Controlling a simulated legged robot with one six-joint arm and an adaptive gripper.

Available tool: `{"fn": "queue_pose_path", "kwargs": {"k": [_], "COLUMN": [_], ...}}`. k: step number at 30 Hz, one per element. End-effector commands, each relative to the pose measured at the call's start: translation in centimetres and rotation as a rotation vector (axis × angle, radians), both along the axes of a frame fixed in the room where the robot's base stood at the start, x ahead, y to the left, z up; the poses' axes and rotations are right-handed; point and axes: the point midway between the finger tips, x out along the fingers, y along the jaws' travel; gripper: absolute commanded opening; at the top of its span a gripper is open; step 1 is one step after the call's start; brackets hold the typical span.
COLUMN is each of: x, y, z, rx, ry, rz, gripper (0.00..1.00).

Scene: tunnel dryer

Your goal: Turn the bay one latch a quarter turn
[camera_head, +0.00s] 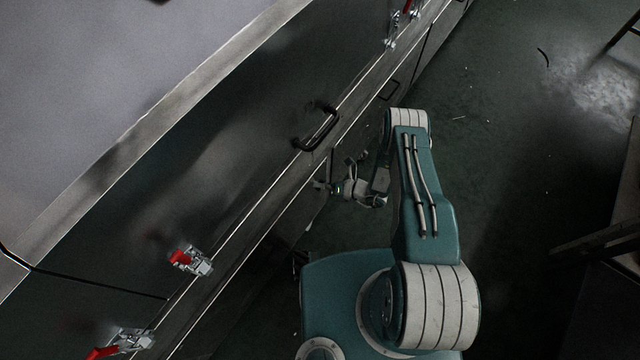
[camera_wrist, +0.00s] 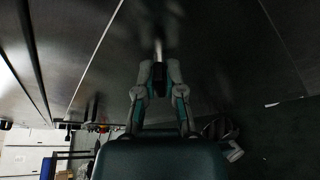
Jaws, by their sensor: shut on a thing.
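My gripper (camera_wrist: 160,76) is shut on the bay one latch, seen as a dark block (camera_wrist: 159,79) between the fingertips with a bright metal stem (camera_wrist: 158,49) running to the dark panel in the wrist view. The fingers lie on both sides of the block. In the head view my gripper (camera_head: 328,187) is at the dryer's lower side panel, below the long metal edge. The latch itself is too small and dark to make out there. Its turn angle is hard to tell.
Red-handled clamps (camera_head: 190,260) (camera_head: 122,342) sit along the dryer edge, with more at the top (camera_head: 395,28). A dark bar handle (camera_head: 318,130) stands out above my gripper. Open green floor (camera_head: 520,160) lies to the right. A dark frame (camera_head: 610,245) stands at the far right.

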Motion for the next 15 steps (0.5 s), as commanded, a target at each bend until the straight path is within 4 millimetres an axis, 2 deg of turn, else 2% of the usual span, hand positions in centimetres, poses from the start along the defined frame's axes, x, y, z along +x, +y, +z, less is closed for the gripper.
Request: {"fn": "queue_pose_path", "kwargs": {"k": [15], "x": [0.43], "y": [-0.27], "z": [-0.32], "rx": [0.280], "ry": [0.363], "rz": [-0.011], "gripper": [0.00]}}
